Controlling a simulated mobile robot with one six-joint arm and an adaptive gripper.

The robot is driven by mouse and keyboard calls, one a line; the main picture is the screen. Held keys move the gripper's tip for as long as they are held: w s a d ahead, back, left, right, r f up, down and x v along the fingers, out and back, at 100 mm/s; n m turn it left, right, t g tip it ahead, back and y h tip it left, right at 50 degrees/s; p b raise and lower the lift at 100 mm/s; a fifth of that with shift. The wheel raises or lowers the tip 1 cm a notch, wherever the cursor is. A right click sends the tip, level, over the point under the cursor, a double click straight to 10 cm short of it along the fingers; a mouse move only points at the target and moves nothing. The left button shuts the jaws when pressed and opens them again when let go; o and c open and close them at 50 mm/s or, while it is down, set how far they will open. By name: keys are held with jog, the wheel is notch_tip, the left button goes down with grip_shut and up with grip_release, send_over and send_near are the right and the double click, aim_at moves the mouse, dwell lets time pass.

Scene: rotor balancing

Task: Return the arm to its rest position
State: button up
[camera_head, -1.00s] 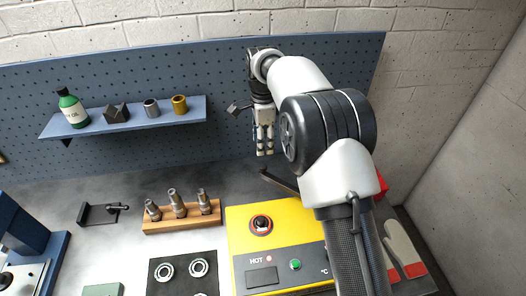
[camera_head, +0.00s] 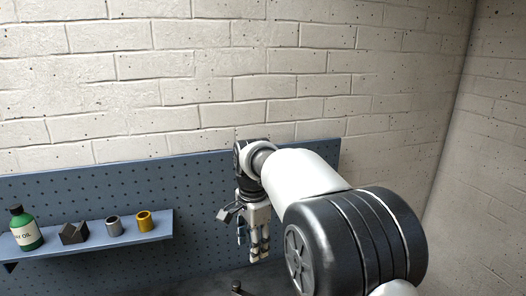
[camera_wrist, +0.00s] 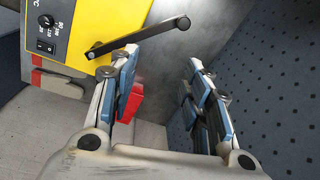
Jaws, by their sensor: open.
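My gripper (camera_head: 257,250) hangs pointing down in front of the blue pegboard in the head view. In the wrist view my gripper (camera_wrist: 160,95) shows its two fingers spread apart, with nothing between them. Below the fingers lies grey bench surface. My arm reaches in from the lower right of the head view, with its white and black links covering part of the pegboard.
A blue shelf (camera_head: 88,246) holds a green oil bottle (camera_head: 26,229), a dark block (camera_head: 74,233), a grey sleeve (camera_head: 113,225) and a yellow sleeve (camera_head: 144,221). In the wrist view, a yellow machine (camera_wrist: 100,28) has a dark lever (camera_wrist: 140,36) beside the fingers.

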jog(key=s+d+r+n+t+b, duration=0.1)
jog(key=s+d+r+n+b, duration=0.15)
jog(key=s+d, duration=0.45)
jog(key=s+d+r+n+t+b, duration=0.1)
jog(key=s+d+r+n, duration=0.3)
jog(key=s, duration=0.5)
jog(key=s+d+f+n+t+b, duration=0.1)
jog(key=s+d+f+n, duration=0.1)
jog(key=s+f, duration=0.3)
jog(key=s+d+f+n+t+b, duration=0.1)
jog(key=s+d+f+n+b, duration=0.1)
jog(key=s, duration=1)
notch_tip(320, 180, down, 3)
jog(key=shift+d+f+n, duration=0.1)
jog(key=shift+d+n, duration=0.45)
jog(key=shift+d, duration=0.65)
